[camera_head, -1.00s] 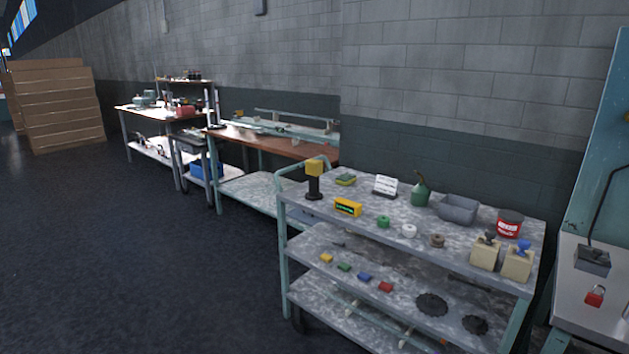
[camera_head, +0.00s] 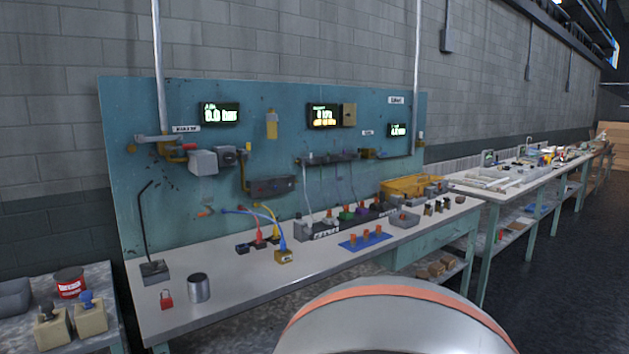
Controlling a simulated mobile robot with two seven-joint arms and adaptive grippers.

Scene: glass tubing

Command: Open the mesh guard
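I cannot make out a mesh guard for certain. A yellow, open-looking frame or crate (camera_head: 405,186) sits at the back right of the workbench (camera_head: 225,310), against the teal panel (camera_head: 135,120). It is too small to tell whether it is mesh, or open or shut. Neither of my grippers is in view.
The bench holds a metal cup (camera_head: 199,288), a red padlock (camera_head: 167,299), a black stand (camera_head: 154,270), coloured cables and a blue mat (camera_head: 366,241). A cart (camera_head: 100,275) stands at left. More benches run along the wall at right. Dark floor (camera_head: 560,290) is clear at right.

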